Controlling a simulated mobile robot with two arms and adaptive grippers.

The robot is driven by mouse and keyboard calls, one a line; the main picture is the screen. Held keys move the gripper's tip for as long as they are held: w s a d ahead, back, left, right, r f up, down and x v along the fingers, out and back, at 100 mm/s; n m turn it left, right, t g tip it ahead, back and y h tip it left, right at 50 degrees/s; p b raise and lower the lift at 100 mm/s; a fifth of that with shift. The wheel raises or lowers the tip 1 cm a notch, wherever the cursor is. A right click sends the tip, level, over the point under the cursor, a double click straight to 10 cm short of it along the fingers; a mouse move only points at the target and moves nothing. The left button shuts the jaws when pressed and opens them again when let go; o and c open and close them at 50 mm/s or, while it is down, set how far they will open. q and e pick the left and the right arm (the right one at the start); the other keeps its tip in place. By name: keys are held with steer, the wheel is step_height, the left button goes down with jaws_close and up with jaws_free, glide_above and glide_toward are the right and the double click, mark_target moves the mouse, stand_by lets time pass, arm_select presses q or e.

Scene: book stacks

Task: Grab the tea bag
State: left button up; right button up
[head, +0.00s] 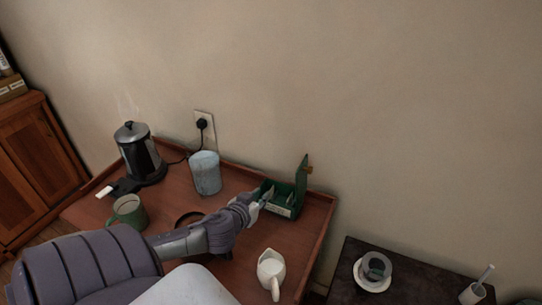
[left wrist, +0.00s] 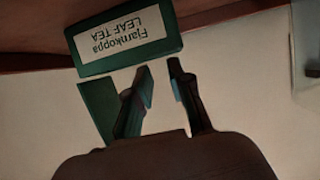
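A green tea box (head: 284,211) stands open at the right end of the wooden tray table, its lid (head: 303,173) raised. Small pale shapes, possibly tea bags, show inside it, too small to tell apart. My left gripper (head: 262,201) is at the left side of the box, its tips at the opening. In the left wrist view the box's label panel (left wrist: 126,41) reads upside down, beyond my two dark fingers (left wrist: 160,73). The fingers stand apart with a gap between them and no tea bag seen in it. My right gripper is not in view.
A blue-grey canister (head: 206,174), a black kettle (head: 140,155) and a green mug (head: 128,211) stand left of the box. A white creamer jug (head: 271,268) stands in front. A dark side table (head: 345,285) is at right.

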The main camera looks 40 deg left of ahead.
mark_target(272, 188)
arm_select(q)
steer(key=shift+x, duration=1)
steer(key=x, duration=0.5)
steer(key=shift+w+d+f, duration=0.1)
steer(key=shift+w+f, duration=0.1)
steer(key=shift+w, duration=0.15)
jaws_close()
